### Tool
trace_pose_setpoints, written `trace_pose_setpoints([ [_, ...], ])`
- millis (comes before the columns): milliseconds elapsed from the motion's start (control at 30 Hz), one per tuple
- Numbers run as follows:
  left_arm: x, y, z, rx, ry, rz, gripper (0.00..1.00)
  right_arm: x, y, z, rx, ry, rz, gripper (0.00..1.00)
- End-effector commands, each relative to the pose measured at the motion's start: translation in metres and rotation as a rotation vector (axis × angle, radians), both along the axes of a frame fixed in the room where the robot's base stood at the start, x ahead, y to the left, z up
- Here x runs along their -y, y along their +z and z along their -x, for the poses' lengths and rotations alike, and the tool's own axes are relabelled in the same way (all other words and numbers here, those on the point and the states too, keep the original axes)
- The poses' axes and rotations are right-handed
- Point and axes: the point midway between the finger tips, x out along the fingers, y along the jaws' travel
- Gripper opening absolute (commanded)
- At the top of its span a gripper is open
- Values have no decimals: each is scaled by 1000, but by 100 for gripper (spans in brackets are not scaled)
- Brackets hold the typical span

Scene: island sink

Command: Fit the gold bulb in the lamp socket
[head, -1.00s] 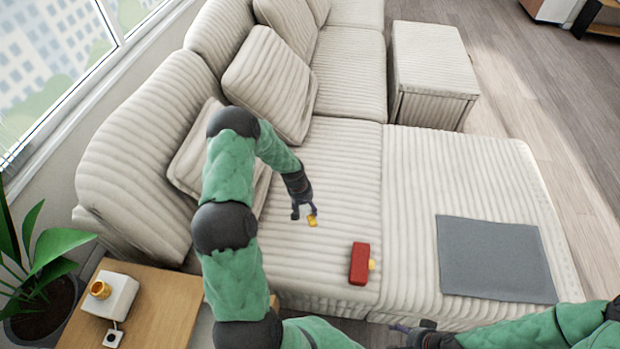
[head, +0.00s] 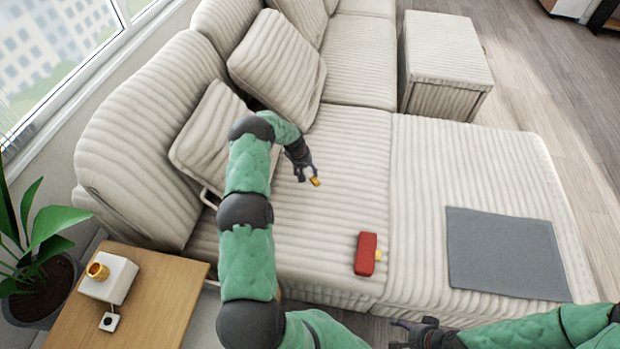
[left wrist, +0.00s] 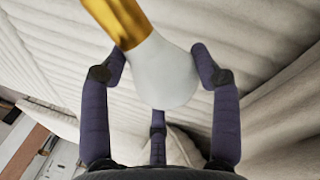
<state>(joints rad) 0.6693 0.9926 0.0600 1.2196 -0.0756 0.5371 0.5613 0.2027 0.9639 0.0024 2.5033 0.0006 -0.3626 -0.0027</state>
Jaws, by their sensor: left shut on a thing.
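My left gripper (head: 307,174) is shut on the gold bulb (head: 315,182) and holds it in front of the sofa cushions. In the left wrist view the bulb's pale glass (left wrist: 160,75) sits between the fingers, and its gold base (left wrist: 118,22) points to the upper left, away from the palm. The lamp is a white block (head: 115,283) with a gold socket (head: 97,271) on top, on the wooden side table at the lower left. The socket looks empty, with its opening up. My right gripper (head: 400,332) is low at the bottom edge, partly cut off, away from these things.
A small white box with a black dot (head: 109,322) is on the side table (head: 165,300), near a potted plant (head: 35,265).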

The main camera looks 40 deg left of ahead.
Motion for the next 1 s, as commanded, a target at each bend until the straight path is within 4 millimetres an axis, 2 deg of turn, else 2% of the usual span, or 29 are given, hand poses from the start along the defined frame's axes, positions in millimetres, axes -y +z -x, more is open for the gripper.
trace_pose_setpoints([
  [33, -2, -11, -7, 2, 0, -2, 32, 0, -8, 0, 0, 0, 0, 78],
  [200, -5, -23, -19, 2, 1, -1, 32, 0, -15, 0, 0, 0, 0, 78],
  [433, -6, -31, -26, 2, 0, -2, 32, 0, -20, 0, 0, 0, 0, 78],
  [667, -6, -60, -26, 1, 0, -1, 32, 0, -40, 0, 0, 0, 0, 78],
  [1000, -7, -61, -26, 2, 0, -2, 32, 0, -39, 0, 0, 0, 0, 78],
])
